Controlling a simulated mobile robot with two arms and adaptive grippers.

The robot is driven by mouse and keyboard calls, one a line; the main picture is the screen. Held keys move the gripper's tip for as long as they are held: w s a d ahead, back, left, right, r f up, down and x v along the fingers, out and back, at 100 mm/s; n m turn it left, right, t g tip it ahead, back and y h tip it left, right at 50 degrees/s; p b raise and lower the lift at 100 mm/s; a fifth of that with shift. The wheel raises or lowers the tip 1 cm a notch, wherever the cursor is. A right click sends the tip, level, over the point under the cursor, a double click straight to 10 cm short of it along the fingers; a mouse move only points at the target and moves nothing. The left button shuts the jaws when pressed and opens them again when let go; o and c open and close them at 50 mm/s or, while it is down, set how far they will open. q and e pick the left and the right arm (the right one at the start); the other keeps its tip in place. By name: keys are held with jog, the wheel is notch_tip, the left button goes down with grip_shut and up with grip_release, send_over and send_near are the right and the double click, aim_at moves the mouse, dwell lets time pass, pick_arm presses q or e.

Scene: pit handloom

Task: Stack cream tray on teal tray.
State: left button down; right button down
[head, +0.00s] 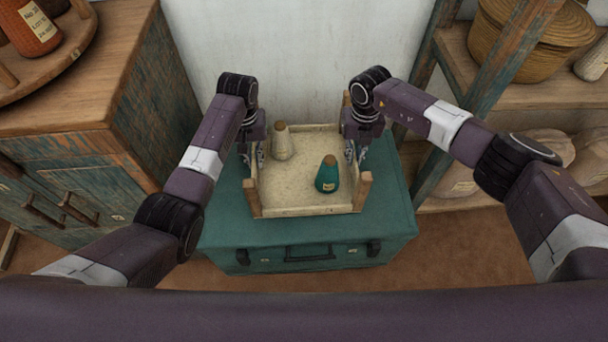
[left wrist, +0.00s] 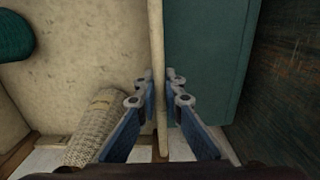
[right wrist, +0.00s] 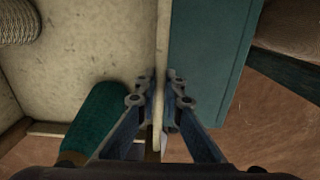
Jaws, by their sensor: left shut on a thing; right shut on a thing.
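The cream tray (head: 310,210), with wooden corner posts, is over the teal trunk (head: 218,225); I cannot tell whether it touches the lid. Inside stand a pale woven cone (head: 282,143) at the back left and a teal cone (head: 327,176) at the front right. My left gripper (head: 253,160) is shut on the tray's left wall, which shows between its fingers in the left wrist view (left wrist: 158,60). My right gripper (head: 352,153) is shut on the right wall, seen in the right wrist view (right wrist: 161,60). I cannot make out a separate teal tray.
A worn wooden cabinet (head: 90,160) with a round stand on top is at the left. A shelf unit (head: 485,60) with a basket (head: 528,40) and sacks stands at the right. A white wall (head: 300,50) is close behind the trunk. Brown floor shows in front.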

pick_arm(q)
jog(key=shift+r, duration=0.1)
pick_arm(e)
jog(key=shift+r, duration=0.1)
